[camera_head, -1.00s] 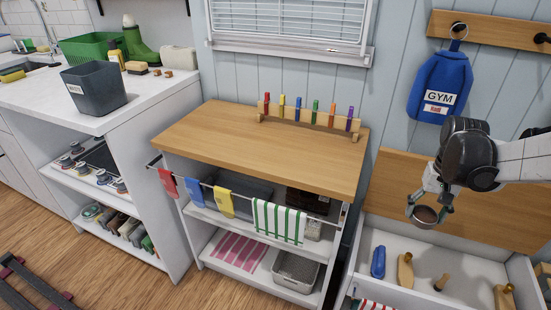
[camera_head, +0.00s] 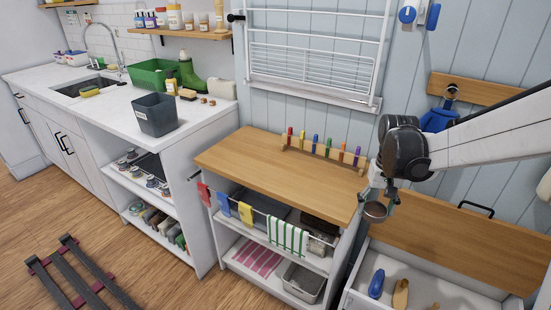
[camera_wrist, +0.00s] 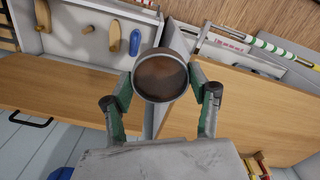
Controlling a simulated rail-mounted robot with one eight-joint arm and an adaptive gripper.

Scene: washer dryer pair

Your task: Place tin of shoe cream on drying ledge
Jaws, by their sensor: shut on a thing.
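The tin of shoe cream (camera_head: 375,212) is a small round tin with a grey rim and a brown face. My gripper (camera_head: 379,201) is shut on it, holding it in the air near the right end of the wooden-topped bench. In the wrist view the tin (camera_wrist: 161,78) sits between the two green-grey fingers, its brown round face towards the camera. A white wire rack (camera_head: 305,45) hangs on the wall, with a narrow white ledge (camera_head: 312,93) along its bottom. The tin is apart from this ledge, to its lower right.
The wooden benchtop (camera_head: 255,160) is mostly clear, with a peg rack (camera_head: 325,152) of coloured pegs at its back. An open drawer (camera_head: 440,284) holding brushes lies below right. A dark bin (camera_head: 154,115) stands on the left counter. A blue bag (camera_head: 437,119) hangs behind my arm.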

